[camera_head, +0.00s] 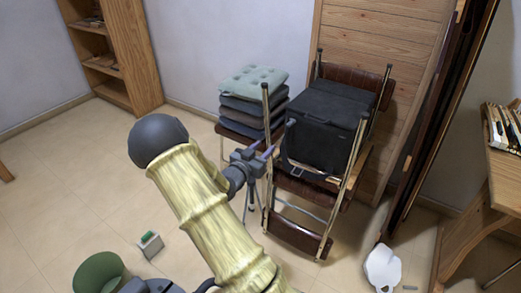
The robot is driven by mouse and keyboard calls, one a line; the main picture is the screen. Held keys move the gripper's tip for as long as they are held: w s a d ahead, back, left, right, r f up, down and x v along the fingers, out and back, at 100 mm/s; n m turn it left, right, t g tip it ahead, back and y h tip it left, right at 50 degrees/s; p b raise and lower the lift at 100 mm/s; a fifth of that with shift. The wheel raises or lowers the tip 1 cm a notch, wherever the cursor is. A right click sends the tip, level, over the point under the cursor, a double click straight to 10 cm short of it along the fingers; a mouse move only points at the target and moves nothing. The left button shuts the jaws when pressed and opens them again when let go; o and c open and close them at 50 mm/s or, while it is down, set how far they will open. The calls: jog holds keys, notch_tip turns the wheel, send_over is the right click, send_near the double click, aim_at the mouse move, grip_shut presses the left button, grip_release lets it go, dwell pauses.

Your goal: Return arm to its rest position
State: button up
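My arm (205,205), pale yellow with a dark rounded elbow, reaches up from the bottom of the head view. My gripper (262,149) is at the middle of the picture, in front of the stacked chairs in this view. Its two thin purple-tipped fingers stand apart, and I see nothing between them. The piano keys (506,127) are on a wooden piano or desk (508,180) at the right edge, well away from the gripper.
Stacked chairs (300,232) hold a black case (325,125) and grey-green cushions (253,80). A wooden bookcase (120,55) stands at the back left. A green bin (100,274), a small box (150,244) and a white object (382,268) are on the floor. The left floor is mostly clear.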

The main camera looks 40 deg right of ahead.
jog(key=shift+s+a, duration=0.25)
jog(key=shift+a, duration=0.2)
